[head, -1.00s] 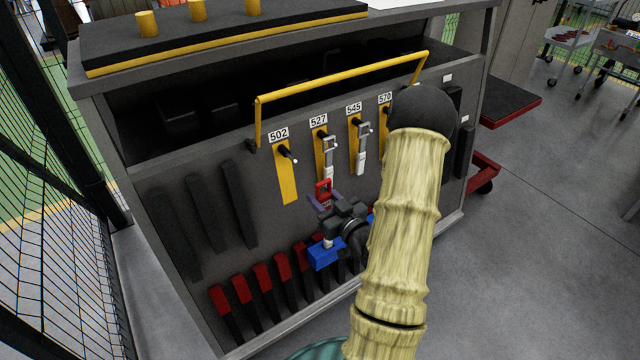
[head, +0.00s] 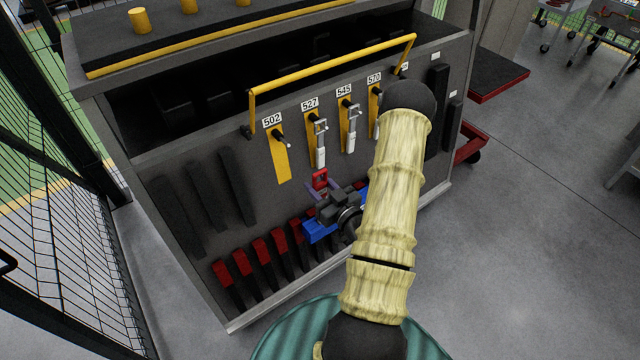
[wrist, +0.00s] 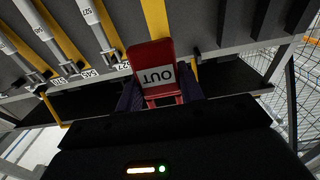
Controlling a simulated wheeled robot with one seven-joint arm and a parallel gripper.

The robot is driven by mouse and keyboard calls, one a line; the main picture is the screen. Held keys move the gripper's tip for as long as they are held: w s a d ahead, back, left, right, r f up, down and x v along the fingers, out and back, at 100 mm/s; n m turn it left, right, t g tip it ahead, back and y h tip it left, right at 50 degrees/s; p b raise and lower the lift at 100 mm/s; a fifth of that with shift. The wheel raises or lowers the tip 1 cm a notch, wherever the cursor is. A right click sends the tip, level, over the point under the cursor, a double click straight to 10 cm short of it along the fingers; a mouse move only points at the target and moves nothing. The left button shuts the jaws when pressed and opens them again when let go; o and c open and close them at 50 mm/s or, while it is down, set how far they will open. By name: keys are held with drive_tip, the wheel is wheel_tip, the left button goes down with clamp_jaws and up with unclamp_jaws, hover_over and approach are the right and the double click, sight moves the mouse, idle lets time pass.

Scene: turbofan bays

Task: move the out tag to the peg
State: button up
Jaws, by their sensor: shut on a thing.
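The red out tag (head: 320,180) is held in front of the cart's panel, low and right of the 502 peg (head: 279,136). My gripper (head: 322,193) is shut on it with its purple fingers. In the wrist view the tag (wrist: 151,56) stands between the fingers (wrist: 161,92), its white OUT label upside down. The 502 peg carries nothing over its yellow strip. The 527 (head: 313,118), 545 (head: 347,103) and 570 pegs are in the same row; silver tools hang at 527 and 545. The 570 peg is partly hidden by my arm.
A yellow rail (head: 335,65) runs along the panel just above the number labels. Red-and-black handles (head: 243,262) line the panel's bottom, beside a blue block (head: 318,230) near my gripper. Mesh fencing (head: 50,190) stands at left. Open floor (head: 535,240) lies at right.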

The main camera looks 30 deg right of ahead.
drive_tip(key=shift+r+p, duration=0.35)
drive_tip(key=shift+r, duration=0.4)
idle(0.6)
drive_tip(key=shift+s+b, duration=0.5)
drive_tip(key=shift+s, duration=0.7)
drive_tip(key=shift+s+d+p, duration=0.15)
drive_tip(key=shift+s+p, duration=1.9)
drive_tip(key=shift+s, duration=0.5)
drive_tip(key=w+a+f, duration=0.4)
drive_tip(key=w+a, duration=0.4)
drive_tip(key=a, duration=0.1)
drive_tip(key=w+a+f, duration=0.3)
drive_tip(key=w+a, duration=0.5)
drive_tip(key=a, duration=0.1)
drive_tip(key=shift+w+a+f+h, duration=0.3)
drive_tip(key=shift+a+f, duration=0.05)
drive_tip(key=shift+f, duration=0.05)
